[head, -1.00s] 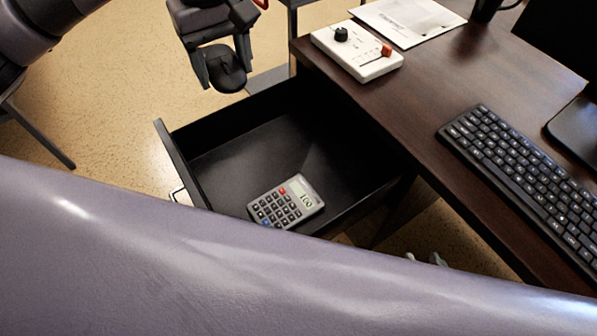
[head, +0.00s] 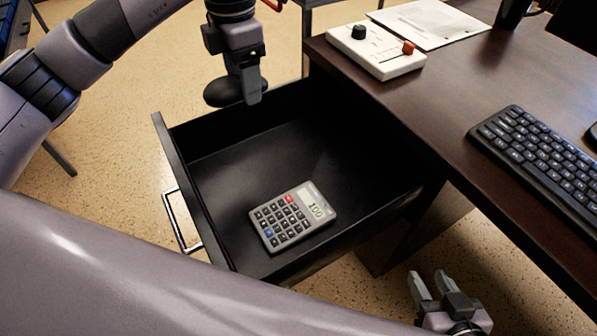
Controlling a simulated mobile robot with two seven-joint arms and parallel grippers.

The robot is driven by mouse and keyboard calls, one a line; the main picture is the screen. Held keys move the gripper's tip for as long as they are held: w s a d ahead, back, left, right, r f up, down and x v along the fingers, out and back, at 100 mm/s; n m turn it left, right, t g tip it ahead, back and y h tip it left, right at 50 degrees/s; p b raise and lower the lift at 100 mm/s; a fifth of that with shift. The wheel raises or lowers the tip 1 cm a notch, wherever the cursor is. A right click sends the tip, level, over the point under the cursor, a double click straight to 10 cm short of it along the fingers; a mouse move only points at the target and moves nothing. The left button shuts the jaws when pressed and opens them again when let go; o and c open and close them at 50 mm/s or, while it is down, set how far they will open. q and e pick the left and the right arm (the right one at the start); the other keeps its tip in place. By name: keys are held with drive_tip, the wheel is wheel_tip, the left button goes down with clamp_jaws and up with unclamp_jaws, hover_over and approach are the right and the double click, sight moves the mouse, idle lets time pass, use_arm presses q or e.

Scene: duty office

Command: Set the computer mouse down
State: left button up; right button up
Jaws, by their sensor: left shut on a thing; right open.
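The computer mouse (head: 222,92) is dark and rounded. My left gripper (head: 245,92) is shut on it and holds it above the far end of the open drawer (head: 300,150). The gripper hides part of the mouse. My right gripper (head: 432,287) is open and empty, low in the view, to the right of the drawer and below the desk top's edge.
A grey calculator (head: 293,216) lies in the near part of the drawer; the rest of its floor is bare. The desk (head: 440,105) carries a white control box (head: 376,52), a paper (head: 428,22), a black keyboard (head: 545,160) and a dark mug (head: 511,12).

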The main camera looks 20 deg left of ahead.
use_arm(q)
drive_tip(key=b, duration=0.3)
hover_over(257, 165)
wheel_tip(257, 165, down, 16)
drive_tip(key=shift+d+r, duration=0.1)
drive_tip(key=shift+r, duration=0.15)
wheel_tip(257, 165, down, 3)
drive_tip(key=shift+s+f+b, duration=0.1)
drive_tip(key=shift+f+b, duration=0.05)
drive_tip(key=shift+b, duration=0.55)
drive_tip(key=shift+f, duration=0.5)
use_arm(e)
drive_tip(key=a, duration=0.1)
drive_tip(key=w+a+y, duration=0.1)
drive_tip(key=a, duration=0.1)
drive_tip(key=shift+w+a+f+y, duration=0.25)
drive_tip(key=shift+a+y, duration=0.05)
drive_tip(key=shift+y, duration=0.1)
use_arm(q)
drive_tip(key=o, duration=1.2)
use_arm(e)
drive_tip(key=shift+m, duration=0.3)
